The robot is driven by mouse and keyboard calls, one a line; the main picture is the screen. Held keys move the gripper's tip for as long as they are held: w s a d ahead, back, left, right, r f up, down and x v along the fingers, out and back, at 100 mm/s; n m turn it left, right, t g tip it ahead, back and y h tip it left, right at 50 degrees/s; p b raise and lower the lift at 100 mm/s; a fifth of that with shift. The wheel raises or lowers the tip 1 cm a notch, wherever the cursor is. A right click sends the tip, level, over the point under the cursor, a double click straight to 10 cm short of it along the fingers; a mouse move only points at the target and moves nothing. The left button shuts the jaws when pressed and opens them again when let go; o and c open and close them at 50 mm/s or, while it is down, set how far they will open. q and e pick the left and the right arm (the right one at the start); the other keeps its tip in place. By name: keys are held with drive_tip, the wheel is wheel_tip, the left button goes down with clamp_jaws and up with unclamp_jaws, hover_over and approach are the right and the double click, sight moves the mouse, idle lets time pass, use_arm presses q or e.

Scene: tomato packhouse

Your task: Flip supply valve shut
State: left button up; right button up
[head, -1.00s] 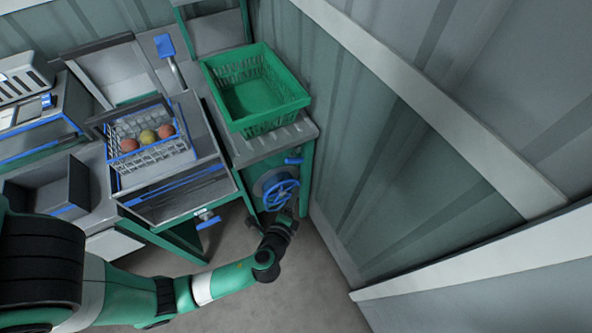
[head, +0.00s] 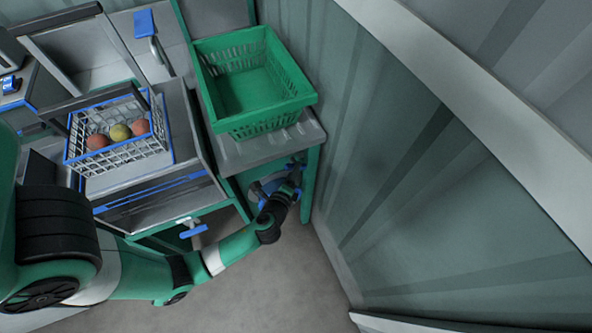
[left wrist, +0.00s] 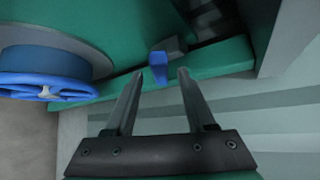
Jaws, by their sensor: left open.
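A blue lever handle (left wrist: 159,68) on a dark fitting shows in the left wrist view, in front of the green frame. My left gripper (left wrist: 160,74) is open, and the lever appears between its fingertips; I cannot tell if they touch it. A round blue handwheel (left wrist: 45,86) is to the left of the fingers. In the head view my left gripper (head: 290,188) is at the panel below the green crate and partly hides the wheel and lever. Another blue-handled valve (head: 193,231) hangs under the grey bench. The frames do not label which is the supply valve.
A green crate (head: 270,118) stands empty on the grey stand (head: 243,157) above the panel. A wire basket (head: 118,157) with tomatoes sits on the bench at left. A corrugated wall (head: 400,170) rises close on the right. Bare floor (head: 270,280) lies below.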

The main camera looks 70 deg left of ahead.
use_arm(q)
drive_tip(key=shift+b+x, duration=0.3)
drive_tip(key=shift+x, duration=1.45)
clamp_jaws()
